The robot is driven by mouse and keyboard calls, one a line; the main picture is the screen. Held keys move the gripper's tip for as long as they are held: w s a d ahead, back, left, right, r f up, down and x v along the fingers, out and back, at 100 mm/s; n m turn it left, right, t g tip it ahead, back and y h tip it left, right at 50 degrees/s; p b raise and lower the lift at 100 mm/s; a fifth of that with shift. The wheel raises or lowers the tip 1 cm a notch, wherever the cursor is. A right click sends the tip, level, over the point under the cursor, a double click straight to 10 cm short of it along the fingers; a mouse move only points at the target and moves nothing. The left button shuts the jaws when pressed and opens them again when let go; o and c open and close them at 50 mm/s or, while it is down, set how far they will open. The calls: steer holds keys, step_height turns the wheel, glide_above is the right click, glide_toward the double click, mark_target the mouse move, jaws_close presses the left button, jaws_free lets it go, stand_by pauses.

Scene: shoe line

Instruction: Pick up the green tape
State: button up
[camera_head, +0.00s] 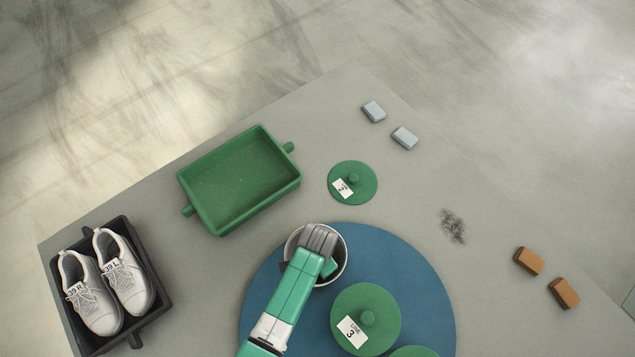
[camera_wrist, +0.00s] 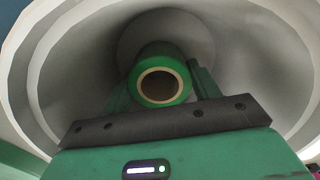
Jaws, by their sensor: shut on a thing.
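The green tape (camera_wrist: 160,56) is a green roll with a tan core around a dark hole. In the wrist view it sits between my gripper's (camera_wrist: 160,84) two green fingers, which are shut on it. Around them rise the pale walls of a round white container (camera_wrist: 60,75). In the head view my gripper (camera_head: 326,262) reaches down into this container (camera_head: 343,270), which stands on the blue round mat (camera_head: 400,255). My wrist covers much of the opening, and I cannot make out the tape for certain there.
A green lid (camera_head: 376,300) marked 3 lies close by on the mat. An empty green tray (camera_head: 187,193), a smaller green lid (camera_head: 362,190) and a dark crate (camera_head: 163,292) with white shoes (camera_head: 125,285) stand around. Grey blocks (camera_head: 374,111) and brown blocks (camera_head: 529,261) lie right.

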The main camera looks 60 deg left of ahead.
step_height(320, 180, up, 10)
steer(key=p, duration=0.3)
